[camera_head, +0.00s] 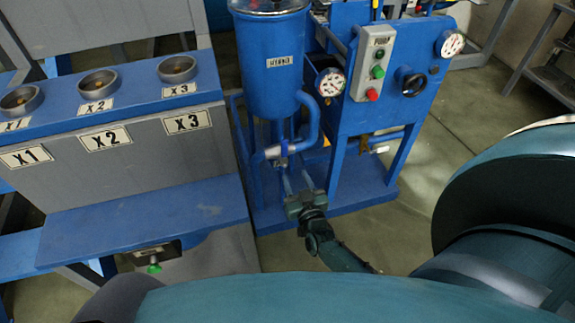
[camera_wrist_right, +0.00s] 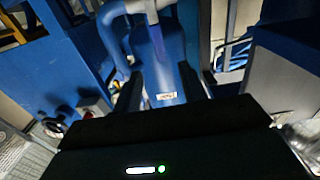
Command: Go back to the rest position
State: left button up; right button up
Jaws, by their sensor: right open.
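My right gripper (camera_head: 297,182) points away from me, low in front of the blue distillation unit. Its two thin fingers are apart with nothing seen between them. In the right wrist view, the dark fingers of the right gripper (camera_wrist_right: 160,82) stand apart. The blue cylindrical vessel (camera_head: 270,62) with a label stands just beyond the gripper. In the wrist view a blue vessel body (camera_wrist_right: 158,60) shows beyond the fingers, and I cannot tell whether they touch it. My left gripper is not in view.
A blue bench (camera_head: 150,228) with three round holders marked X1, X2 and X3 stands at left. A grey control box (camera_head: 373,62) with buttons and a gauge (camera_head: 331,82) are on the blue frame. Bare floor (camera_head: 445,110) lies to the right.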

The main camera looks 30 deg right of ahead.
pick_arm(q)
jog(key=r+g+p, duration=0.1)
jog(key=p, duration=0.5)
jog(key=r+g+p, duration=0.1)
jog(key=p, duration=0.5)
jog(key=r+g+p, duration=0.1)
jog(key=p, duration=0.4)
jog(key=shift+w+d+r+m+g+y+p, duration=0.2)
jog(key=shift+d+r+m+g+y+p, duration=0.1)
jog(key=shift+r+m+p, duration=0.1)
pick_arm(e)
jog(key=s+a+r+n+g+y, duration=0.2)
jog(key=s+a+r+g+y, duration=0.1)
jog(key=s+a+r, duration=0.4)
jog(key=s+a+r+n+g+y, duration=0.3)
jog(key=s+a+r, duration=0.4)
jog(key=s+r, duration=0.5)
notch_tip(320, 180, up, 4)
jog(key=shift+a+f+g+y, duration=0.25)
jog(key=shift+g+y, duration=0.25)
jog(key=shift+y, duration=0.2)
